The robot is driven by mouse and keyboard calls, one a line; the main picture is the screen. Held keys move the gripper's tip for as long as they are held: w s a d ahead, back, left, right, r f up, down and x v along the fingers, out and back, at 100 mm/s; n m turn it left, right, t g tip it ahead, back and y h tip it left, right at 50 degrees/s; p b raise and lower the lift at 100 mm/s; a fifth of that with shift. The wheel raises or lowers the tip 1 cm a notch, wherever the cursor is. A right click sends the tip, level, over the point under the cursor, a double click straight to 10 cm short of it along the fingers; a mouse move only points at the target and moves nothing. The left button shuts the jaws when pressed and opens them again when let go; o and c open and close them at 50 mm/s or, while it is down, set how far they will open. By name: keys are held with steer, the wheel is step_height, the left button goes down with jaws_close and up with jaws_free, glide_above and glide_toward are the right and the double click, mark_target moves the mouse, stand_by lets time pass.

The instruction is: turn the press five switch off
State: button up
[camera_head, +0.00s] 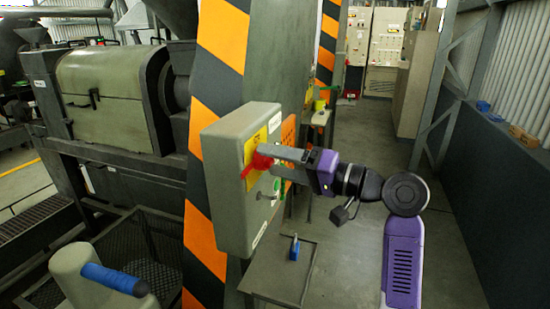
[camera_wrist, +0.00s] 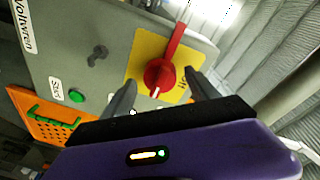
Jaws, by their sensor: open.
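The switch is a red rotary handle (camera_wrist: 163,68) on a yellow plate (camera_wrist: 148,56), on the face of a grey-green control box (camera_head: 228,185). In the head view the red handle (camera_head: 257,163) shows beside my fingertips. My gripper (camera_head: 275,155) reaches in from the right at the handle's height. In the wrist view its two dark fingers (camera_wrist: 157,92) are spread, one on each side of the round red hub. The long red lever points up and slightly right, beyond the fingers. I cannot tell whether a finger touches the hub.
A green button (camera_wrist: 76,96) and a small dark knob (camera_wrist: 98,54) sit left of the switch in the wrist view. The box hangs on an orange-and-black striped column (camera_head: 212,100). A small table (camera_head: 275,275) stands below. The aisle (camera_head: 365,130) behind is open.

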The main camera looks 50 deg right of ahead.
steer(key=shift+w+a, duration=0.1)
steer(key=shift+w, duration=0.1)
steer(key=shift+c, duration=0.2)
steer(key=c, duration=1.3)
steer(key=shift+f, duration=0.1)
